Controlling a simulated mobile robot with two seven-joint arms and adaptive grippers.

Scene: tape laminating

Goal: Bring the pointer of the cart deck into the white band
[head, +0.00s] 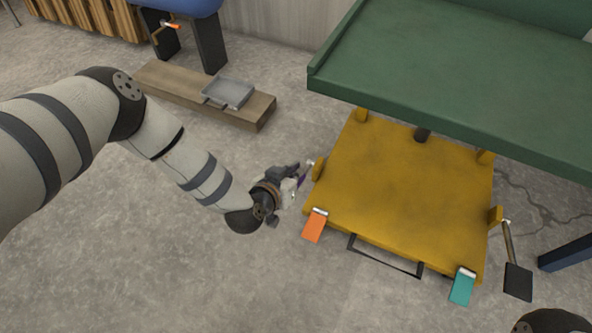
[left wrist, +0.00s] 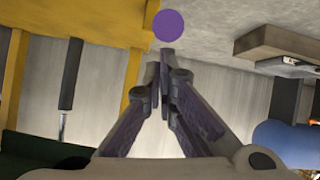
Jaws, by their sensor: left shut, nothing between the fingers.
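The cart's yellow deck (head: 405,185) stands under a green tabletop. Its edge also shows in the left wrist view (left wrist: 70,18) at the upper left. My left gripper (head: 298,174) is beside the deck's left edge. In the left wrist view its fingers (left wrist: 166,60) are closed together and empty. A purple disc (left wrist: 168,25) lies just beyond the fingertips; I cannot tell whether they touch. An orange pedal (head: 315,226) and a teal pedal (head: 462,287) are on the front edge. I cannot make out a pointer or a white band. My right gripper is not in view.
The green tabletop (head: 450,70) overhangs the deck's back. A black paddle (head: 517,281) hangs from a lever at the deck's right. A black bar handle (head: 385,257) sticks out in front. A wooden plank (head: 165,82) with a grey tray (head: 228,93) lies behind left. Floor at front left is clear.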

